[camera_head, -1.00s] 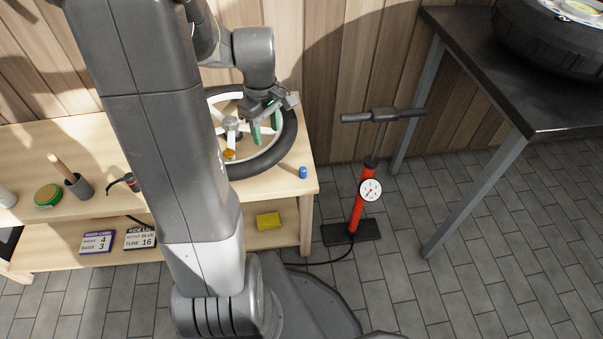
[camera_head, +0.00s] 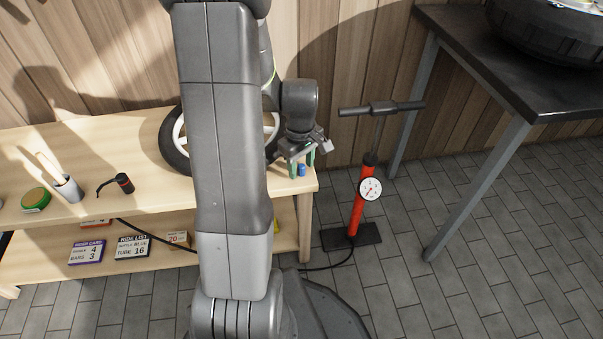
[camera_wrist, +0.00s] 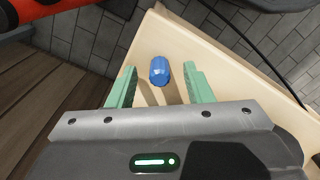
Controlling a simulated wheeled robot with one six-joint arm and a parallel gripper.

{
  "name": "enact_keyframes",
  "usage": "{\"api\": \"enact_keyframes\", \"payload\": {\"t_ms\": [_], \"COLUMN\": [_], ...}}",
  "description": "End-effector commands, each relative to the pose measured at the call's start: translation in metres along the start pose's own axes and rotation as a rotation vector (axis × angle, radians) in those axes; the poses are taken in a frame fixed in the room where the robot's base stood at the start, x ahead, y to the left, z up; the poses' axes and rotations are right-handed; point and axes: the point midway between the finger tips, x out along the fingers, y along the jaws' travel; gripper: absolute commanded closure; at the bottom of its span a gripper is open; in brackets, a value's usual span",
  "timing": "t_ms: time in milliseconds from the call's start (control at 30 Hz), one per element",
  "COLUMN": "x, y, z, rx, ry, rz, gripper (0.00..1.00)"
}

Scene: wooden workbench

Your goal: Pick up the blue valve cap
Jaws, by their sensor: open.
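The blue valve cap (camera_head: 301,170) stands on the wooden workbench (camera_head: 110,152) near its right end. In the wrist view the cap (camera_wrist: 160,71) is a small faceted blue piece, between and slightly beyond the tips of the two green fingers. My gripper (camera_head: 302,163) is above the right end of the bench, pointing down, with its fingers on either side of the cap. In the wrist view my gripper (camera_wrist: 159,74) is open, with gaps between both fingers and the cap.
A wheel (camera_head: 172,150) lies on the bench, partly hidden by my arm. A red floor pump (camera_head: 358,205) stands right of the bench. A black table (camera_head: 470,70) is further right. A brush cup (camera_head: 68,189) and a green tin (camera_head: 35,199) are at left.

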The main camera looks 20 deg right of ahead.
Motion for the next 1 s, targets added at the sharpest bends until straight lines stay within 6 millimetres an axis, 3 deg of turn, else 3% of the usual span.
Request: {"api": "enact_keyframes", "payload": {"t_ms": [267,500,867,1000], "x": [0.006,0.005,0.004,-0.01], "y": [0.0,0.0,0.0,0.001], "z": [0.0,0.0,0.0,0.0], "rx": [0.0,0.0,0.0,0.0], "ry": [0.0,0.0,0.001,0.002], "rz": [0.0,0.0,0.001,0.003], "gripper": [0.56,1.0,1.0,1.0]}}
